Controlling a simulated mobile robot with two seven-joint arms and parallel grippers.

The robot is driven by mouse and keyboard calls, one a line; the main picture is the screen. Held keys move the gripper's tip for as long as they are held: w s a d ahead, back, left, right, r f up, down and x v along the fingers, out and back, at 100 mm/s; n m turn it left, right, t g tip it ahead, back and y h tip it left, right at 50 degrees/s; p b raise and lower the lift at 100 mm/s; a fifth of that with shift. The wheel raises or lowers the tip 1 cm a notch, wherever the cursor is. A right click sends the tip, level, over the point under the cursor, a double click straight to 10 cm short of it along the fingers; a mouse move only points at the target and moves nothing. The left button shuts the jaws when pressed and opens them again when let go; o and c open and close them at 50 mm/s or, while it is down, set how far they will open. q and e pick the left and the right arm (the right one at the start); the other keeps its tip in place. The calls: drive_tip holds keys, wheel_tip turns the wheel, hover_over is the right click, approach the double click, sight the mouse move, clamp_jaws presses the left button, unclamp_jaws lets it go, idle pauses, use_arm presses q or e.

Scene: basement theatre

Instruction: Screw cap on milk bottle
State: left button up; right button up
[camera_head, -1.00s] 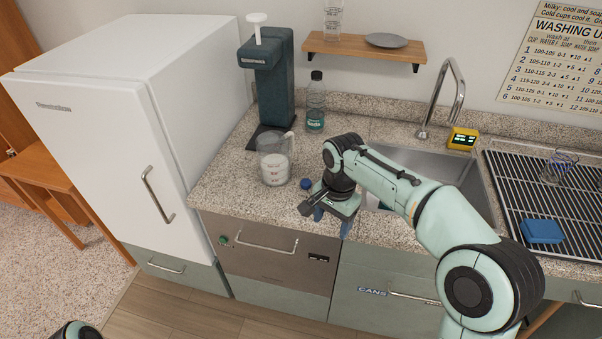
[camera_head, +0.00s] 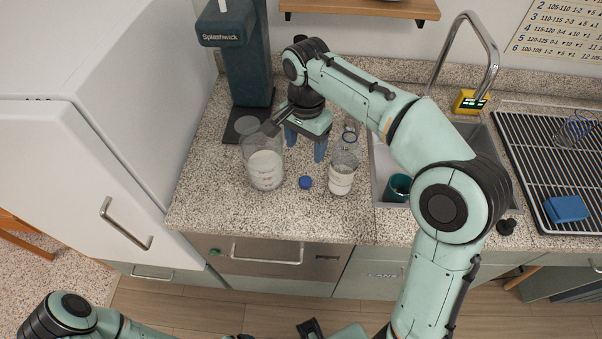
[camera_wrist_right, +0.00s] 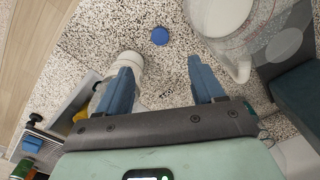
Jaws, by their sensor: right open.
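The milk bottle (camera_head: 342,180) is clear with white contents and stands upright on the counter, its neck bare. It also shows in the wrist view (camera_wrist_right: 130,62), partly behind a finger. A small blue cap (camera_head: 305,182) lies on the counter between the bottle and a measuring jug; the wrist view shows it beyond the fingertips (camera_wrist_right: 160,36). My right gripper (camera_head: 305,147) is open and empty, above the counter behind the cap, with its fingers pointing down. The wrist view shows its two blue fingers apart (camera_wrist_right: 160,75).
The clear measuring jug (camera_head: 266,172) with white contents stands close left of the cap. A dark dispenser (camera_head: 245,60) is behind it. The sink, with a teal cup (camera_head: 398,187) and tap (camera_head: 490,60), is to the right. Counter in front of the cap is free.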

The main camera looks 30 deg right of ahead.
drive_tip(key=shift+s, duration=0.1)
drive_tip(key=b, duration=0.1)
hover_over(305, 181)
wheel_tip(305, 181, down, 7)
drive_tip(key=shift+f, duration=0.2)
use_arm(q)
drive_tip(key=shift+s+f, duration=0.4)
drive_tip(key=shift+f, duration=0.45)
use_arm(e)
drive_tip(key=shift+f, duration=0.35)
wheel_tip(305, 181, down, 5)
drive_tip(key=shift+f+b, duration=0.2)
drive_tip(key=shift+b, duration=0.4)
use_arm(q)
drive_tip(key=shift+s+f, duration=0.2)
drive_tip(key=shift+f, duration=0.2)
use_arm(e)
drive_tip(key=c, duration=1.1)
